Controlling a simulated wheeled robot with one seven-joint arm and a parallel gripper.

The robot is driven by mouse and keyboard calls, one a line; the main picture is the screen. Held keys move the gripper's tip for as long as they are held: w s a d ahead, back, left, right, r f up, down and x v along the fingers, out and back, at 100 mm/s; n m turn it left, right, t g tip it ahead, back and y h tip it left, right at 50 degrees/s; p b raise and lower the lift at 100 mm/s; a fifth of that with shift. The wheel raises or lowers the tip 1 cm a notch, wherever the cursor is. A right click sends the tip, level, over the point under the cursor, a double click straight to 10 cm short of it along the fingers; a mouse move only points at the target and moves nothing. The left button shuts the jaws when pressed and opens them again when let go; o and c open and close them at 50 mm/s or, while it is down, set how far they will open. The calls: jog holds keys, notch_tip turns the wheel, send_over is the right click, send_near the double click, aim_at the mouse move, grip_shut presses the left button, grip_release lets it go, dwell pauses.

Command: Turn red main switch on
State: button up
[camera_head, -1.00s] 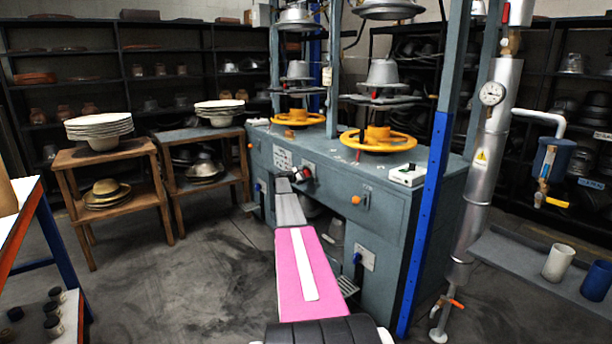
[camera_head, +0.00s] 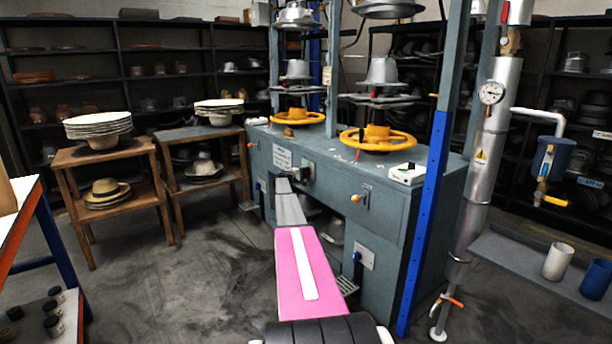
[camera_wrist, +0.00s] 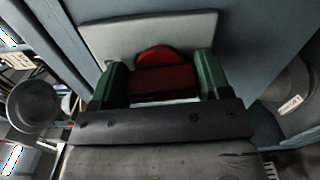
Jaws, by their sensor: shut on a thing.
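The red main switch (camera_wrist: 156,58) is in the upper middle of the wrist view, against a pale plate (camera_wrist: 110,35) on the blue-grey press front. My gripper (camera_wrist: 160,82) is shut on the switch, with one green finger on each side of its red body. The rounded red top shows beyond the fingers. In the head view my gripper (camera_head: 297,177) is at the front face of the hat press (camera_head: 330,185), and the switch is too small and covered to make out there.
Yellow handwheels (camera_head: 378,141) sit on the press top. An orange-handled switch (camera_head: 358,198) is on its front, to the right. A blue post (camera_head: 425,230) and a silver pipe (camera_head: 480,180) stand further right. Wooden stands with hats (camera_head: 105,160) are left; floor between is clear.

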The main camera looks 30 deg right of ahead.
jog(key=shift+a+f+m, duration=0.1)
jog(key=shift+f+m, duration=0.05)
jog(key=shift+m, duration=0.55)
jog(key=o, duration=0.9)
jog(key=shift+a, duration=0.1)
jog(key=a, duration=0.7)
jog(key=s+a, duration=0.1)
jog(key=a, duration=0.2)
jog(key=shift+a, duration=0.3)
jog(key=s+a+f+y, duration=0.3)
jog(key=s+a, duration=0.7)
jog(key=s+a+f+y, duration=0.3)
jog(key=s+a+f, duration=0.1)
jog(key=s+a, duration=0.65)
jog(key=s+a+f+y, duration=0.3)
jog(key=s+a, duration=0.6)
jog(key=a, duration=0.2)
jog(key=s+a+y, duration=0.3)
jog(key=s+a, duration=0.5)
jog(key=s, duration=0.1)
jog(key=s+a+y, duration=0.3)
jog(key=s+a, duration=0.5)
jog(key=s, duration=0.1)
jog(key=s+a+g+y, duration=0.1)
jog(key=s+a+y, duration=0.2)
jog(key=s+a, duration=0.5)
jog(key=shift+s+f+m, duration=0.25)
jog(key=shift+s+m, duration=0.05)
jog(key=shift+s, duration=0.55)
